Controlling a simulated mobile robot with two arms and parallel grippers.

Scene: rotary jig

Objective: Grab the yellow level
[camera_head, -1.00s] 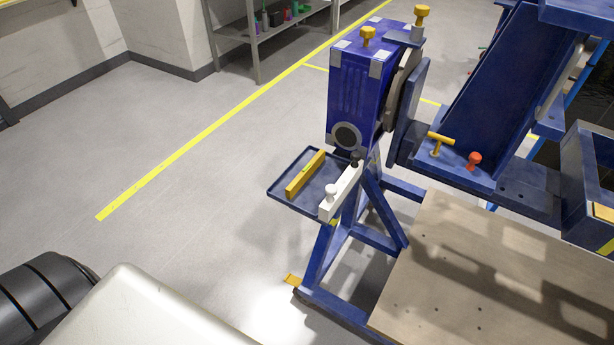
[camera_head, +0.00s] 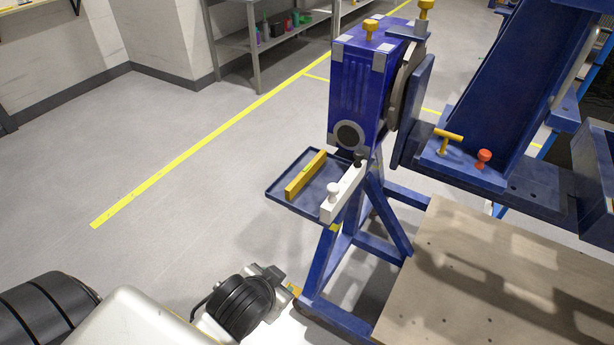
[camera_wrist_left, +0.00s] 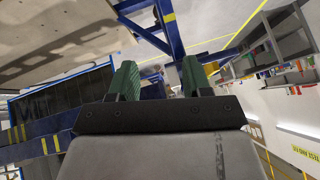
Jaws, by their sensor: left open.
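The yellow level (camera_head: 306,175) is a short yellow bar lying on the small blue tray (camera_head: 278,192) at the side of the jig stand in the head view. In the left wrist view, my left gripper (camera_wrist_left: 160,76) shows two green-padded fingers, spread apart with nothing between them. In the head view, part of my left arm shows at the bottom, below and left of the tray and clear of the level; its fingers cannot be made out there. I cannot make out the level in the wrist view. My right gripper is in neither view.
A white bar with a round knob (camera_head: 340,196) sits along the tray's right side, close to the level. The blue jig body (camera_head: 356,85) rises behind the tray. A wooden platform (camera_head: 480,290) stands at right. The floor left of the tray is clear.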

